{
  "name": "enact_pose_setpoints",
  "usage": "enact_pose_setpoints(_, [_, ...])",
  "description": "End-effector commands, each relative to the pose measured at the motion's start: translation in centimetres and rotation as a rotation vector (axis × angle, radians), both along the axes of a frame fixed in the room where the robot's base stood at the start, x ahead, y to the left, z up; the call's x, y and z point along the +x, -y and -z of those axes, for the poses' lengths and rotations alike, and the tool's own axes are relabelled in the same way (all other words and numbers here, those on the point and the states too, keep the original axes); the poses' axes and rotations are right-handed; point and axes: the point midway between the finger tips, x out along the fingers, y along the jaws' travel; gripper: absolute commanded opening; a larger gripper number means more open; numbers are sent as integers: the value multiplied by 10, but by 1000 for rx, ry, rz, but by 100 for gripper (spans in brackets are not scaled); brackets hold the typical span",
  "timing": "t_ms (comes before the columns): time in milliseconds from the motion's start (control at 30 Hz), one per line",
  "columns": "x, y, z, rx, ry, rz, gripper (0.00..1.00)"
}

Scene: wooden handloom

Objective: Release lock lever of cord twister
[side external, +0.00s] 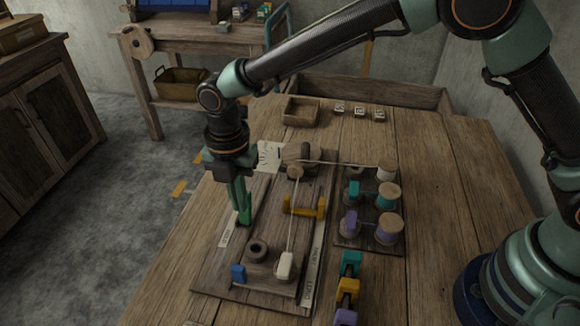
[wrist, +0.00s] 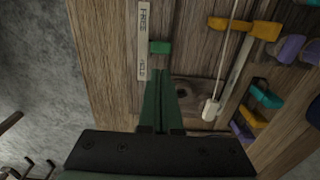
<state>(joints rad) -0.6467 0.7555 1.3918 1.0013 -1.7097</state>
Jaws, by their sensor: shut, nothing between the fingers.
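The cord twister's wooden board (side external: 215,277) lies on the table. The block stands between the two words. My gripper (side external: 238,210) points down at the board's left side, close to the green block. In the wrist view its shut, empty fingers (wrist: 161,76) end just below the block; I cannot tell whether they touch it.
A cord runs from the wooden twister head (side external: 303,155) to a white weight (side external: 285,266), and another to a spool (side external: 386,170). A yellow crosspiece (side external: 304,208) and blue block (side external: 238,273) are on the board. A spool rack (side external: 368,240) and coloured clips (side external: 348,290) stand to the right.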

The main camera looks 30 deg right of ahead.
Motion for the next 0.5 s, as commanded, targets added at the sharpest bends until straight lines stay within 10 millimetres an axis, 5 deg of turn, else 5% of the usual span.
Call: enact_pose_setpoints(500, [9,9,3,0,0,0,0])
